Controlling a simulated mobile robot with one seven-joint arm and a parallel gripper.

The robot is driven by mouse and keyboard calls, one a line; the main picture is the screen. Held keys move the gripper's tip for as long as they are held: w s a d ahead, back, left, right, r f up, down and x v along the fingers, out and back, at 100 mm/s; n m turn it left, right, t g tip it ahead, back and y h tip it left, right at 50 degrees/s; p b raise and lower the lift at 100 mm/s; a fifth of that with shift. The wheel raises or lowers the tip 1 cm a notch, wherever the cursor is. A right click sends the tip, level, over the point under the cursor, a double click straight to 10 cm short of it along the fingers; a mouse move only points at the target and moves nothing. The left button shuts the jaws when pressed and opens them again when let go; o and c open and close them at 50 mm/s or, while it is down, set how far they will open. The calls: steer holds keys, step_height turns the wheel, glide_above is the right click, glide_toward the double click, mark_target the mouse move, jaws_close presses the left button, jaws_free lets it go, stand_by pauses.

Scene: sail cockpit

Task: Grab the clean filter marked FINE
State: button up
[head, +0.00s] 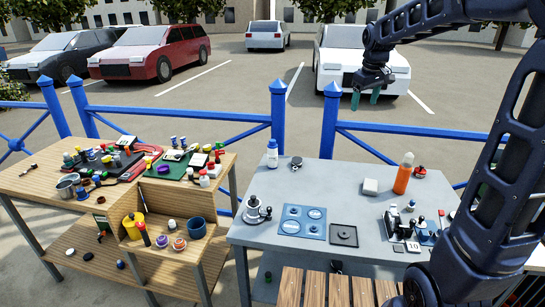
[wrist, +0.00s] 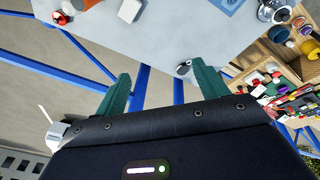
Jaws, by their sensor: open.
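My gripper (head: 366,98) is raised high beyond the grey table, in front of the parked white car. Its two green fingers are apart with nothing between them; they also show in the wrist view (wrist: 162,78). No marking FINE is readable in either view. A blue mat (head: 303,207) with several round outlines or discs lies on the grey table. A dark square tray (head: 344,235) with a round piece on it lies to its right. I cannot tell whether either holds the filter.
The grey table (head: 330,190) carries a white bottle (head: 272,153), a white block (head: 370,187), an orange bottle (head: 404,173) and a metal pot-like device (head: 255,211). A cluttered wooden table (head: 40,184) stands left. Blue railing (head: 277,120) runs behind. Air around my gripper is free.

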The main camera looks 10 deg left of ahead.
steer(key=w+a+f+n, duration=0.3)
steer(key=w+a, duration=0.6)
steer(key=n+g, duration=0.3)
steer(key=n, duration=0.4)
glide_above(272, 141)
step_height(272, 141, down, 20)
steer(key=shift+w+r, duration=0.1)
steer(key=shift+a+f, duration=0.2)
steer(key=shift+f, duration=0.3)
step_height(272, 141, down, 5)
steer(key=shift+r, duration=0.1)
steer(key=shift+w+d+f, duration=0.1)
steer(key=shift+w+f, duration=0.1)
steer(key=shift+f, duration=1.15)
steer(key=shift+w+d+f, duration=0.1)
steer(key=shift+w+f, duration=0.1)
steer(key=shift+f, duration=1.15)
steer(key=c, duration=1.1)
